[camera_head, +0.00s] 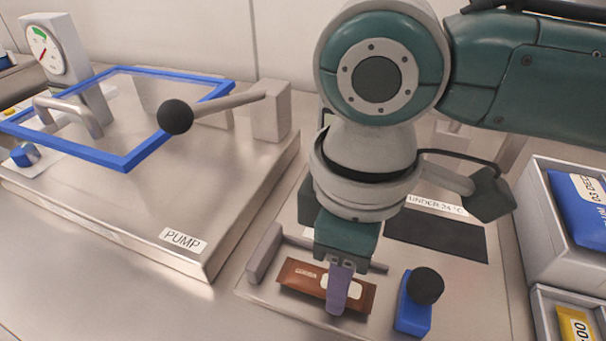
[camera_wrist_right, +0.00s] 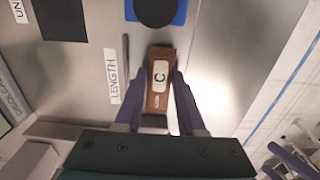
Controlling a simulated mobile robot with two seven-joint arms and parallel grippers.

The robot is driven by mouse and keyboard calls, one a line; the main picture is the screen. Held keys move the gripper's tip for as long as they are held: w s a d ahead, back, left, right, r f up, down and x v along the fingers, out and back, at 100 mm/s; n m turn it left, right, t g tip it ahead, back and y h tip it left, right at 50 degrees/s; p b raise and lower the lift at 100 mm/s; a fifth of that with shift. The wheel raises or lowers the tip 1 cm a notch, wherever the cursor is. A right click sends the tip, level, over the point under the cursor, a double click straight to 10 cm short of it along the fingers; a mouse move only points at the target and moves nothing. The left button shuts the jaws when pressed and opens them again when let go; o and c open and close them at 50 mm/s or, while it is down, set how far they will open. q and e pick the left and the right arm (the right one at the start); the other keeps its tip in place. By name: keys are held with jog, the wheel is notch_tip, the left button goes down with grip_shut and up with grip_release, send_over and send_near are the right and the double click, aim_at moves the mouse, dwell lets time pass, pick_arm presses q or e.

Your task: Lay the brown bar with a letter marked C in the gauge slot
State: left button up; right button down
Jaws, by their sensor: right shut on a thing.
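The brown bar (camera_head: 300,278) has a white label; the right wrist view shows the letter C on the bar (camera_wrist_right: 158,98). My right gripper (camera_head: 338,298) is shut on the bar, with one purple finger on each long side in the wrist view (camera_wrist_right: 155,92). The bar is over the gauge plate (camera_head: 262,293), between a grey end stop (camera_head: 264,254) and a blue block with a black knob (camera_head: 412,308). A thin rail runs along its far side. I cannot tell whether the bar touches the plate. My left gripper is not seen in the head view.
A metal pump housing (camera_head: 184,240) with a blue-framed lid (camera_head: 135,155) and a black-knobbed lever stands at the left. A dark mat (camera_head: 436,236) lies behind the gauge. Grey bins (camera_head: 535,235) with blue and yellow packets stand at the right. A LENGTH label (camera_wrist_right: 112,75) lies beside the rail.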

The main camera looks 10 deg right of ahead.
jog(key=shift+f, duration=0.35)
jog(key=c, duration=0.5)
grip_release()
